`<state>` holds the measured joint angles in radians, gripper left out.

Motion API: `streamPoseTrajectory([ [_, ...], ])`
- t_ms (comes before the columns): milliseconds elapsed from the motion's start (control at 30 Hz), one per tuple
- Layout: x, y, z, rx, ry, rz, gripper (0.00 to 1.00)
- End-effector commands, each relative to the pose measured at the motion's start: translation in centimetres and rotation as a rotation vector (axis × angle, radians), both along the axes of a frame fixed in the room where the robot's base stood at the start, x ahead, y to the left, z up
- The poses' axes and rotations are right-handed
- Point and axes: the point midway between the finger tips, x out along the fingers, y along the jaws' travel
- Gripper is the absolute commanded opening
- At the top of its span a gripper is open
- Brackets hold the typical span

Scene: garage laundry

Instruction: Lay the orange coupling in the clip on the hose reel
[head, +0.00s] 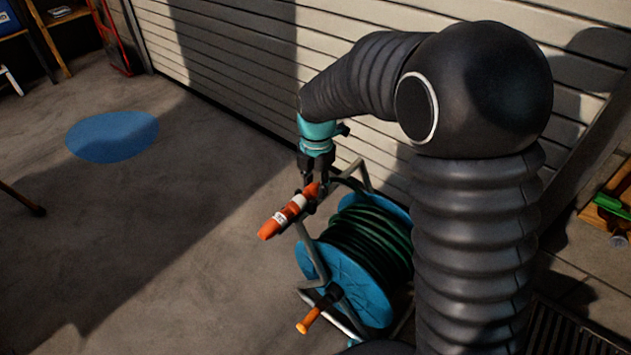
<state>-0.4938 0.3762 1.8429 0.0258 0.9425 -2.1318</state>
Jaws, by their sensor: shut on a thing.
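The orange coupling (272,227), with a white band around its middle, is held in my gripper (312,190). The jaws are shut on it near its upper right end. It is tilted, its free end pointing down and left. The hose reel (345,285) has blue discs, a dark green wound hose (368,240) and a grey tube frame. The coupling appears at the upper left of the reel's frame in the picture. I cannot tell whether it touches the frame. The clip cannot be made out; the gripper and coupling may cover it.
The reel's crank has an orange handle (308,320) sticking out front left. A ribbed white shutter (230,60) stands behind. A flat blue disc (112,137) lies on the floor at left. Open concrete floor (150,240) lies left of the reel. A wooden tray with green items (610,208) is at right.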

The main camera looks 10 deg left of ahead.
Motion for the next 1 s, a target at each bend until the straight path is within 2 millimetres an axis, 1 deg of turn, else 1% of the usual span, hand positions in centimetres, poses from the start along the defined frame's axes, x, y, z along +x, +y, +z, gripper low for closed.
streamPoseTrajectory([
  [467, 0.01, 0.00, -0.11, 0.001, -0.001, 0.000, 0.00],
  [500, 0.01, 0.00, -0.11, 0.001, -0.001, 0.000, 0.37],
  [567, 0.01, 0.00, -0.11, 0.001, -0.001, 0.000, 0.52],
  [600, 0.02, 0.01, -0.11, 0.001, -0.001, 0.000, 0.62],
  [633, 0.02, 0.01, -0.11, 0.001, -0.001, 0.000, 0.64],
  [900, 0.01, 0.00, -0.12, 0.000, 0.000, 0.000, 0.64],
  [1000, 0.04, 0.01, 0.29, 0.000, -0.001, 0.000, 0.64],
])
